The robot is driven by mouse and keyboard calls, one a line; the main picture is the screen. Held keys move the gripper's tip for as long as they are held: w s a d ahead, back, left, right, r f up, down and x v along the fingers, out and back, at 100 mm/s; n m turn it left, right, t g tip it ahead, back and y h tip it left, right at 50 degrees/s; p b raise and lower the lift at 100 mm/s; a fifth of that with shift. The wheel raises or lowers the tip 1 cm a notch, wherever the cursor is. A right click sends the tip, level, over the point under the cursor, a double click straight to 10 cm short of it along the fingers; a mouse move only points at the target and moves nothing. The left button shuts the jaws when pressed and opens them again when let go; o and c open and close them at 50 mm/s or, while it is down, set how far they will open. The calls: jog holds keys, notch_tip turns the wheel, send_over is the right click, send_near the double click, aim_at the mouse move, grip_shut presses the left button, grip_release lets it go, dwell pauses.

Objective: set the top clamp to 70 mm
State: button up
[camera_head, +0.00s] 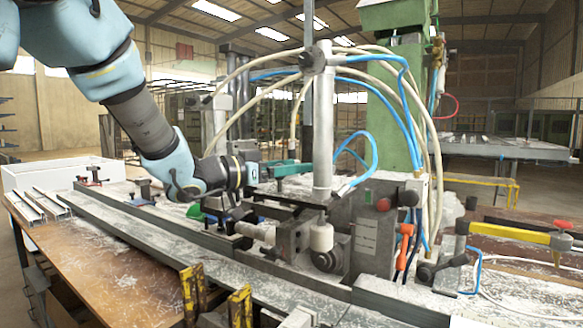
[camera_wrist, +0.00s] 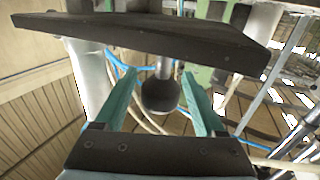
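My gripper (camera_head: 294,168) is in the middle of the head view, beside the upright grey cylinder (camera_head: 323,120) of the clamp machine (camera_head: 368,225). In the wrist view my gripper (camera_wrist: 161,74) has its two green fingers apart. A dark ball knob (camera_wrist: 160,95) on a grey rod (camera_wrist: 164,66) appears between them, with no clear contact on either finger. Whether the knob lies within the fingers' reach or beyond cannot be told. In the head view I cannot make out this knob. No millimetre scale or clamp reading is legible.
Pale and blue hoses (camera_head: 408,90) loop around the cylinder. A dark plate (camera_wrist: 165,32) crosses the top of the wrist view. A long metal rail (camera_head: 150,230) runs along the chip-strewn bench (camera_head: 90,262). A yellow-handled clamp (camera_head: 515,232) is at the right, yellow-black blocks (camera_head: 240,307) in front.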

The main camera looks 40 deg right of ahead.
jog(key=shift+f, duration=0.1)
jog(key=w+a+b, duration=0.1)
jog(key=a+b, duration=0.1)
jog(key=a, duration=0.8)
jog(key=shift+w+a, duration=0.25)
jog(key=shift+a, duration=0.1)
jog(key=w+a+f+n+t+y, duration=0.5)
jog(key=w+a+f+t, duration=0.1)
jog(key=w+a, duration=0.3)
jog(key=w+a+f+n+t+y, duration=0.4)
jog(key=w+a+f+n+t, duration=0.2)
jog(key=w+a, duration=0.3)
jog(key=s+a+f+n+g+y, duration=0.1)
jog(key=a+f+n+y, duration=0.15)
jog(key=a+f, duration=0.4)
jog(key=s+a+f+n+g+y, duration=0.1)
jog(key=s+a+f+n+y, duration=0.2)
jog(key=a, duration=0.6)
jog(key=s+a+f+n+g+y, duration=0.1)
jog(key=s+a+f+g, duration=0.1)
jog(key=s, duration=0.3)
jog(key=s+a+f+n+g+y, duration=0.1)
jog(key=s+a+f+g+y, duration=0.1)
jog(key=s, duration=0.4)
jog(key=a+f+g, duration=0.1)
jog(key=a, duration=0.1)
jog(key=shift+a+g, duration=0.4)
